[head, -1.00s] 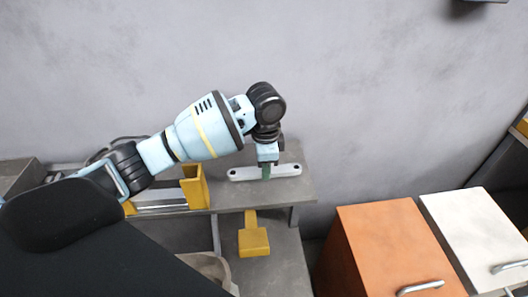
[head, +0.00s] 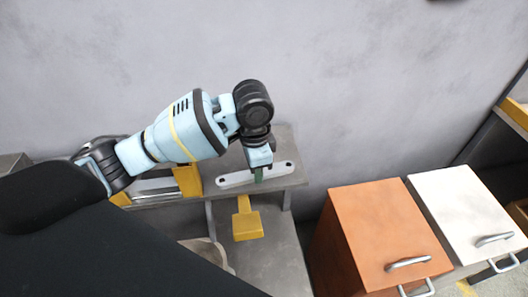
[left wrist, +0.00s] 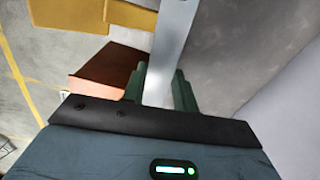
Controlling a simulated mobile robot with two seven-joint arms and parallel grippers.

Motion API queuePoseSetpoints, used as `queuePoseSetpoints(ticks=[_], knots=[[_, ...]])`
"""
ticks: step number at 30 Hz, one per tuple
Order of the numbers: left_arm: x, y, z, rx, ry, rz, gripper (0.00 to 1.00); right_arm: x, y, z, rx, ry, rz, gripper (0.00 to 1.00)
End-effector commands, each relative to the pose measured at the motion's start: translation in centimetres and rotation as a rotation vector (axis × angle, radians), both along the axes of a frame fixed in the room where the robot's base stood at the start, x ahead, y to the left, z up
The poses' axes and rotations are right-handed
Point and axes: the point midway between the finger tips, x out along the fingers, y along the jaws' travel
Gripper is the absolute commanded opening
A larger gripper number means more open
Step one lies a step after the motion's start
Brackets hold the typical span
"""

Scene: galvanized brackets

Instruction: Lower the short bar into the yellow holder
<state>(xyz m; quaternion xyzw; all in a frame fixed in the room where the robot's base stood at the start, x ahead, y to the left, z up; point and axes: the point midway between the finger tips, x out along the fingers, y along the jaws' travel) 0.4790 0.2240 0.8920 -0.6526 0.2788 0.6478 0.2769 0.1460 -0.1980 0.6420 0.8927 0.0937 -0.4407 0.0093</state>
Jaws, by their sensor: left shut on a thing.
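The short bar (head: 231,181) is a flat light-grey strip with holes near its ends. My left gripper (head: 258,175) is shut on its middle, over the right part of the grey bench. I cannot tell whether the bar touches the bench. In the left wrist view the bar (left wrist: 164,62) runs up between the two green fingers of my left gripper (left wrist: 160,82). The yellow holder (head: 187,181) stands to the left of the bar, apart from it, with metal strips beside it. My arm hides part of that area. My right gripper is not in view.
A yellow block with a stem (head: 247,222) lies in front of and below the bar. An orange cabinet (head: 375,225) and a white cabinet (head: 460,205) stand to the right. A grey wall (head: 350,80) rises behind the grey bench (head: 285,145).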

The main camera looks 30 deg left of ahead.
Motion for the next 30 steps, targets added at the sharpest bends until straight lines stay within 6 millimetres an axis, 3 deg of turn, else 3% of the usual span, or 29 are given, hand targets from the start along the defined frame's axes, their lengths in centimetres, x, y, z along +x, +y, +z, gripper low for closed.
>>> queuePoseSetpoints(ticks=[18,30], knots=[[-7.4,-1.0,4.4,-0.007,0.0,0.619,0.0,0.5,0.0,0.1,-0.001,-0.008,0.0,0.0],[-9.9,-1.0,5.3,0.002,0.006,0.806,0.0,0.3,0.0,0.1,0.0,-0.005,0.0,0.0]])
